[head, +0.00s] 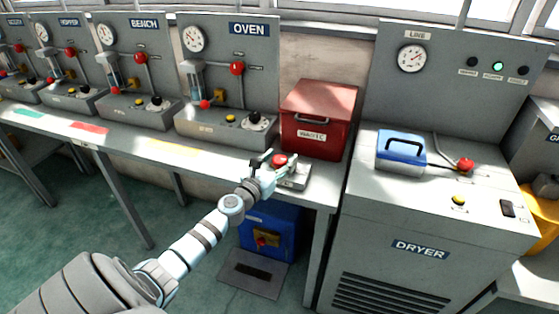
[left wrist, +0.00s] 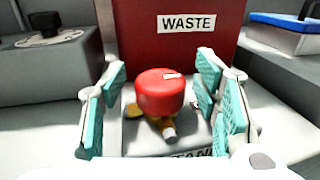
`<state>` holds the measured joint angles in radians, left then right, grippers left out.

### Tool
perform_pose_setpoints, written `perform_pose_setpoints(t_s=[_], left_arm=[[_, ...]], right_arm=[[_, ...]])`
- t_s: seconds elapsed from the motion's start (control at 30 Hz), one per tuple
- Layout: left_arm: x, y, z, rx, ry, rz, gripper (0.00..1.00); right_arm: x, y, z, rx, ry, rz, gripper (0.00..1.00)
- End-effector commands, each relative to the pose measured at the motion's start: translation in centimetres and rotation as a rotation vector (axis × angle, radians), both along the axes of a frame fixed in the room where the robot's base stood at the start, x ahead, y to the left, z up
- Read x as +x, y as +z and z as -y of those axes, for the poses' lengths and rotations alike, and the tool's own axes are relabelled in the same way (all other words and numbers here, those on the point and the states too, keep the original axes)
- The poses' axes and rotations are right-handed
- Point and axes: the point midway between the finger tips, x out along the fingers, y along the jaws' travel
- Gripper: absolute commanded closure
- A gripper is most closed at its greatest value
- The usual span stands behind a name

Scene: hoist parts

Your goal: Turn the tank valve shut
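The tank valve has a round red knob (left wrist: 160,92) with a white mark on top and a brass body (left wrist: 150,120) below. It sits on a grey plate (head: 297,180) whose label, partly cut off in the left wrist view, begins "TAN". In the head view the red knob (head: 279,160) is partly behind my left gripper (head: 267,166). My right gripper is not in view.
A red WASTE box (head: 318,118) stands just behind the valve. The OVEN panel (head: 226,88) with its own red knob is to the left. The DRYER cabinet (head: 425,220) with a blue-lidded case (head: 400,152) is to the right. A blue box (head: 270,230) is under the bench.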

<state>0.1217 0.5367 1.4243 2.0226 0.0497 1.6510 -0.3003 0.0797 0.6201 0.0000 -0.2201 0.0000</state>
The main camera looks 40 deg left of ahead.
Motion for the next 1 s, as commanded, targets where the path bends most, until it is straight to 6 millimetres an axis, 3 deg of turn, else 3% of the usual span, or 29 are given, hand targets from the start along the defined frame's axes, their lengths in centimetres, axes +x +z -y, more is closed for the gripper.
perform_pose_setpoints(t_s=[0.27,0.37,0.7,0.8,1.0], left_arm=[[-0.5,0.0,0.1,0.001,0.0,0.0,0.44],[-2.1,-0.1,0.3,0.002,-0.001,-0.002,0.44],[-10.7,-0.1,1.3,0.003,-0.001,-0.004,0.44],[-11.7,0.0,1.5,0.001,-0.001,-0.001,0.44],[-12.0,0.0,1.5,-0.001,0.0,0.0,0.44]], right_arm=[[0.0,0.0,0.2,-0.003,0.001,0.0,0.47],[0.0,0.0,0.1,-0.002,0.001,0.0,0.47],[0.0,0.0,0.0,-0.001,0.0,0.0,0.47],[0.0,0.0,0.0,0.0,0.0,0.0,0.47],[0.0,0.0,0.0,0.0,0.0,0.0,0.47]])
